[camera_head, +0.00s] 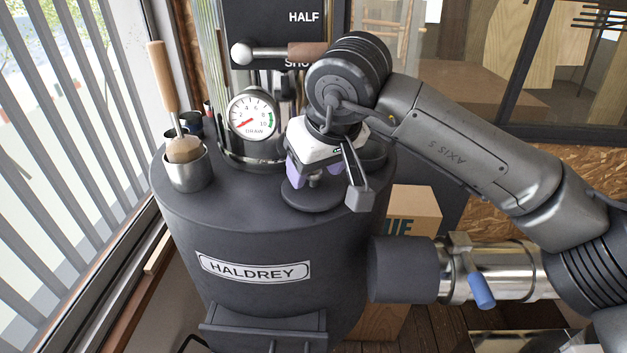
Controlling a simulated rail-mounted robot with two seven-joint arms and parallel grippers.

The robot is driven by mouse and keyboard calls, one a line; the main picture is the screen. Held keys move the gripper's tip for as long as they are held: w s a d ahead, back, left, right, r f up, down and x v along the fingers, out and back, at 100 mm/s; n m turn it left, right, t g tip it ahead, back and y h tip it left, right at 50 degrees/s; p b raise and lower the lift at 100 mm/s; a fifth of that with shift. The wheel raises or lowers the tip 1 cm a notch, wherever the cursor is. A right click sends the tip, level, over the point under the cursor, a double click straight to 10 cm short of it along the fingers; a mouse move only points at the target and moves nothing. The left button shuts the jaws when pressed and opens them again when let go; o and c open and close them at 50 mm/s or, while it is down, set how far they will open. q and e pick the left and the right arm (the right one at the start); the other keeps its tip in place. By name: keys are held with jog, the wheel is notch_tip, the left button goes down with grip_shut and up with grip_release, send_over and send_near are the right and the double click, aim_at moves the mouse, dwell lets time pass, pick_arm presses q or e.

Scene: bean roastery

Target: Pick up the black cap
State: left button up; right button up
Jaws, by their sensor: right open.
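The black cap (309,201) is a flat dark disc with a small metal knob on top. It lies on the dark top of the machine marked HALDREY, near its front right. My right gripper (331,184) is directly above the cap, pointing down, with its fingers spread to either side of the knob. One finger has a purple pad and the other a grey tip. The gripper hides the cap's back part. I cannot tell whether a finger touches the cap. My left gripper is not in view.
A metal cup (188,170) with a wooden-handled brush (162,77) stands on the machine top at left. A pipe with a blue-handled valve (480,290) runs right. A cardboard box (414,211) stands behind.

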jog(key=shift+w+f, duration=0.1)
jog(key=shift+f, duration=0.25)
jog(key=c, duration=1)
